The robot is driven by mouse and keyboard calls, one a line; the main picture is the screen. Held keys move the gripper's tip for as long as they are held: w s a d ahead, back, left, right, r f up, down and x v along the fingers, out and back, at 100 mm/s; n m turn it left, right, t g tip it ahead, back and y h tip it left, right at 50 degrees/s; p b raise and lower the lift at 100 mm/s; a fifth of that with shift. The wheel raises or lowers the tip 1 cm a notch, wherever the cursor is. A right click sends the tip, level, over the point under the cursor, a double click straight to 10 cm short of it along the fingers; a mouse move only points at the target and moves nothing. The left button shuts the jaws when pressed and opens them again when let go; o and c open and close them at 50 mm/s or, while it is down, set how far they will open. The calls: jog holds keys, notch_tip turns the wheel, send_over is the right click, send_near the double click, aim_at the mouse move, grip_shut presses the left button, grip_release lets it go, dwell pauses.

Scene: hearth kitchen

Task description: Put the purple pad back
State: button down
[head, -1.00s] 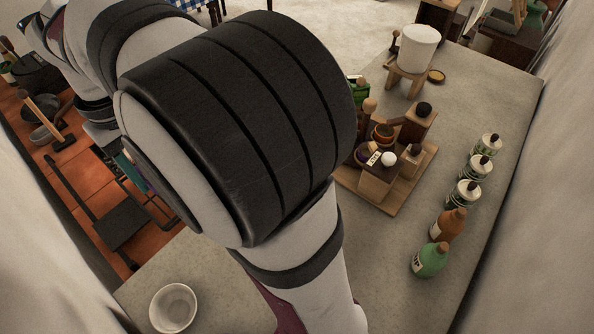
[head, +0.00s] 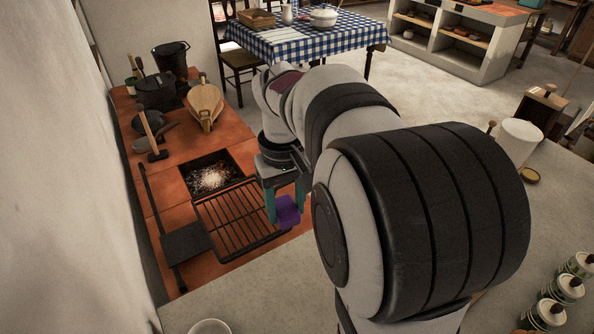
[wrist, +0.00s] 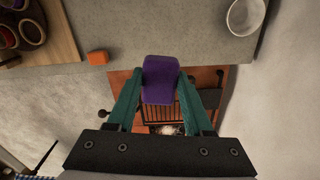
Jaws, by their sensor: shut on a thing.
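The purple pad (head: 287,211) is between the teal fingers of my gripper (head: 285,204), at the right edge of the grill grate (head: 240,218) in the head view. In the wrist view the pad (wrist: 160,80) shows as a rounded purple block, with my gripper (wrist: 160,88) shut on its two sides. The pad appears held above the hearth, but its exact height is hard to tell. The grate's bars show behind the pad in the wrist view.
A white bowl (wrist: 245,16) and an orange block (wrist: 98,58) are on the grey counter. Black pots (head: 157,90), a mallet (head: 152,135) and bellows (head: 205,103) stand on the tiled hearth. A checked table (head: 305,40) is behind.

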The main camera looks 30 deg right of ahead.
jog(key=s+d+f+m, duration=0.2)
jog(key=s+d+f, duration=0.3)
jog(key=d, duration=0.4)
jog(key=s+d+f+m, duration=0.2)
jog(key=s+d+f, duration=0.1)
jog(key=s, duration=0.5)
jog(key=s+d+f+m, duration=0.1)
jog(key=s+d+f, duration=0.2)
jog(key=s, duration=0.5)
jog(key=s+d+f+m, duration=0.2)
jog(key=s+d+f, duration=0.1)
jog(key=s, duration=0.4)
jog(key=w+f, duration=0.2)
jog(key=w, duration=0.1)
jog(key=w+f, duration=0.2)
jog(key=w, duration=0.1)
jog(key=w+f, duration=0.1)
jog(key=w, duration=0.3)
jog(key=shift+d+f, duration=0.4)
jog(key=shift+w+f, duration=0.15)
jog(key=shift+f, duration=0.95)
jog(key=shift+w+f, duration=0.15)
jog(key=shift+f, duration=0.9)
jog(key=shift+f, duration=0.1)
jog(key=shift+c, duration=1.5)
grip_release()
jog(key=shift+d, duration=0.1)
